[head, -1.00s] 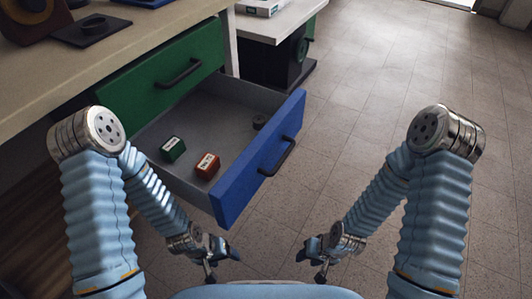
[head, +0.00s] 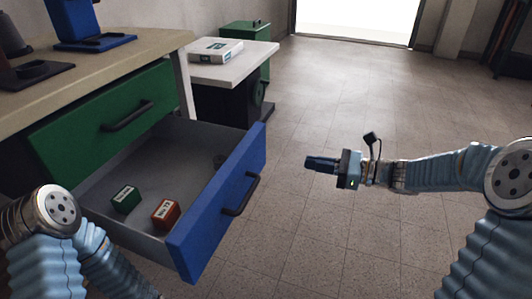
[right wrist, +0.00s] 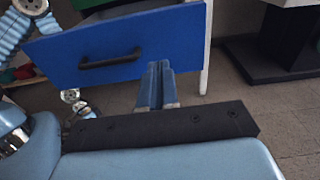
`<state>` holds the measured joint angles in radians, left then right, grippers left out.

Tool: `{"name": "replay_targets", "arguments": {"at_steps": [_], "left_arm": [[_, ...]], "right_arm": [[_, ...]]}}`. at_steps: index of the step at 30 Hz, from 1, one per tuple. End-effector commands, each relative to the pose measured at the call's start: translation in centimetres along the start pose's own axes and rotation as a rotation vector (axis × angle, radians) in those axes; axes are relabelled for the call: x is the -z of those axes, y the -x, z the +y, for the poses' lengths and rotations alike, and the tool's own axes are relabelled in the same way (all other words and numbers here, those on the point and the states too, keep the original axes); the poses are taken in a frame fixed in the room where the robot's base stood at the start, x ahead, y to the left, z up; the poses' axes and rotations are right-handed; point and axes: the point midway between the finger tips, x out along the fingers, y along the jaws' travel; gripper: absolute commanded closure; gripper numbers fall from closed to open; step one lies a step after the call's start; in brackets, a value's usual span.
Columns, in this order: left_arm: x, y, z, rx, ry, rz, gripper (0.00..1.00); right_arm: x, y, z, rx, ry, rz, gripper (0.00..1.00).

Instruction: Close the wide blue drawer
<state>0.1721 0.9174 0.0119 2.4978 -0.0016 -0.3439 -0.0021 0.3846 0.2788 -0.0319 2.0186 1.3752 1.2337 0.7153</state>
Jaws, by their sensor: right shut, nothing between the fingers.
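The wide blue drawer (head: 219,211) stands pulled out of the workbench in the head view, with a dark bar handle (head: 240,194) on its front. A green box (head: 126,199) and a red box (head: 165,214) lie inside it. My right gripper (head: 308,163) is shut and empty, to the right of the drawer front and apart from it, pointing left toward it. In the right wrist view the shut fingers (right wrist: 159,72) stand before the blue front (right wrist: 112,50), to the right of its handle (right wrist: 110,60). My left gripper is out of the head view; only part of its arm shows.
A green drawer (head: 110,120) above the blue one is shut. A white side table (head: 227,62) with a box (head: 216,50) on it stands behind. The tiled floor (head: 310,230) right of the drawer is clear.

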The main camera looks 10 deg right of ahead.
Motion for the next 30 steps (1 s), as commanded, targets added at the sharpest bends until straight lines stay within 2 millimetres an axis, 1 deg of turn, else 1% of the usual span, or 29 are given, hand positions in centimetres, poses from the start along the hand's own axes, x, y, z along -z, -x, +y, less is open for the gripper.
{"name": "replay_targets", "arguments": {"at_steps": [1,2,3,5,8,18,21,25,30], "left_arm": [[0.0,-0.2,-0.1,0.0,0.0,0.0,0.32],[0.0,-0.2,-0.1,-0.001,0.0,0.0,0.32],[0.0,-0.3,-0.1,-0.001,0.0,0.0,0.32],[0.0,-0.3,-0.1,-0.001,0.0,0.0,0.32],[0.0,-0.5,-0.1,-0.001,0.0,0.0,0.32],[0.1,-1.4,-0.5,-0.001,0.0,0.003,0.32],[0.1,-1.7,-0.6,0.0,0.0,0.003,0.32],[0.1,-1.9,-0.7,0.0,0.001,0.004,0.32],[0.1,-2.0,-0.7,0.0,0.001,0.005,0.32]], "right_arm": [[-1.1,0.4,-0.3,0.011,-0.002,-0.038,1.0],[-1.7,0.5,-0.4,0.013,-0.005,-0.055,1.0],[-2.1,0.5,-0.5,0.015,-0.007,-0.069,1.0],[-2.4,0.1,-0.6,0.015,-0.008,-0.077,1.0],[-2.4,-1.3,-0.5,0.012,-0.008,-0.075,1.0],[-2.8,-8.6,-0.6,0.01,-0.008,-0.073,1.0],[-2.8,-10.4,-0.6,0.011,-0.008,-0.072,1.0],[-3.0,-12.1,-0.6,0.012,-0.008,-0.071,1.0],[-3.2,-13.1,-0.7,0.015,-0.008,-0.071,1.0]]}}
